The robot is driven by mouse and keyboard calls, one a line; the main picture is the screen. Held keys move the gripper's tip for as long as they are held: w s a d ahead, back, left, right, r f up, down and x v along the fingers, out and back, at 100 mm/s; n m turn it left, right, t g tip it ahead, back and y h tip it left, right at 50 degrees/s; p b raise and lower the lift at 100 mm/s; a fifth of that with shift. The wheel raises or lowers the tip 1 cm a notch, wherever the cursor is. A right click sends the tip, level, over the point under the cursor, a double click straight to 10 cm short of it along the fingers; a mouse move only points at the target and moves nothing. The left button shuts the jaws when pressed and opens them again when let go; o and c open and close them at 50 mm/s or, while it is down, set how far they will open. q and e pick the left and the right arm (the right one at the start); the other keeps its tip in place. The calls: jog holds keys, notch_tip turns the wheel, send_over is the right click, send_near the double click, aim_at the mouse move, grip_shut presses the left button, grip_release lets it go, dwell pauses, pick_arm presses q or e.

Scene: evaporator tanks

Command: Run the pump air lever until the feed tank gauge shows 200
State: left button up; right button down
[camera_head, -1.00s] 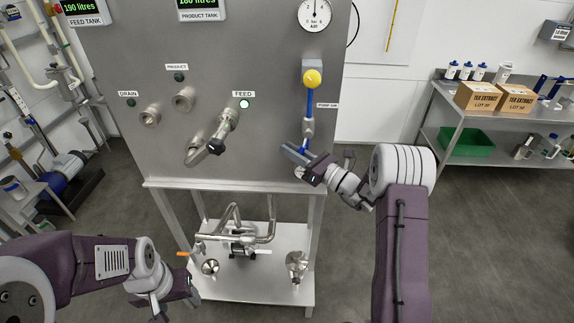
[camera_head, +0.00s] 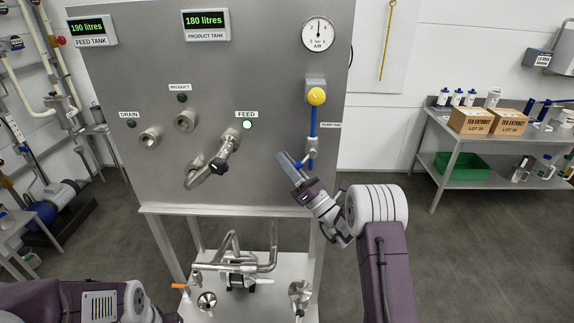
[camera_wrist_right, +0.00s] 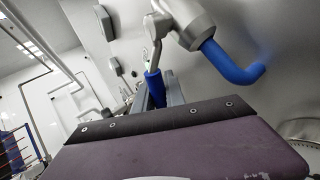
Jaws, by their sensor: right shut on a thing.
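The feed tank gauge (camera_head: 90,29) is a green digital display reading 190 litres. The pump air lever (camera_wrist_right: 155,88) has a blue grip on a metal arm; in the head view it is small and partly hidden, below the blue air pipe (camera_head: 314,122). My right gripper (camera_head: 285,160) is at the panel beside the air valve. In the right wrist view its jaws are shut on the blue grip. My left arm is low at the bottom left of the head view, with its gripper's jaws out of sight.
The product tank display (camera_head: 205,20) reads 180 litres. A round air dial (camera_head: 318,33) is above the yellow knob (camera_head: 316,96). The feed lamp (camera_head: 247,125) glows green; the feed valve (camera_head: 218,165) juts out left of my right gripper. A side table (camera_head: 455,130) stands right.

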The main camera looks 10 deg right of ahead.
jog(key=shift+r, duration=0.1)
jog(key=c, duration=1.4)
grip_release()
jog(key=b+v, duration=0.2)
jog(key=v, duration=0.7)
dwell(5.2)
